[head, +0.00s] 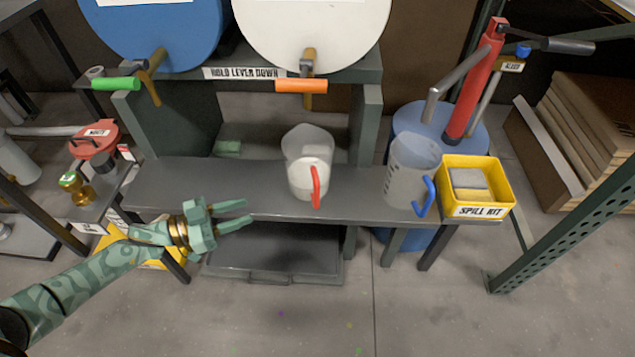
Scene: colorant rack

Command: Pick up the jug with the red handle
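The jug with the red handle (298,158) is a translucent container standing upright on the grey bench, below the white drum. Its red handle (316,187) faces the front. My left gripper (243,215) is open and empty at the bench's front edge, to the left of the jug and apart from it. Its two green fingers point right. My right gripper is not in view.
A jug with a blue handle (407,165) stands to the right on the bench (255,185), beside a yellow spill kit bin (483,211). Levers with green (115,84) and orange (301,86) grips hang above the bench. The floor in front is clear.

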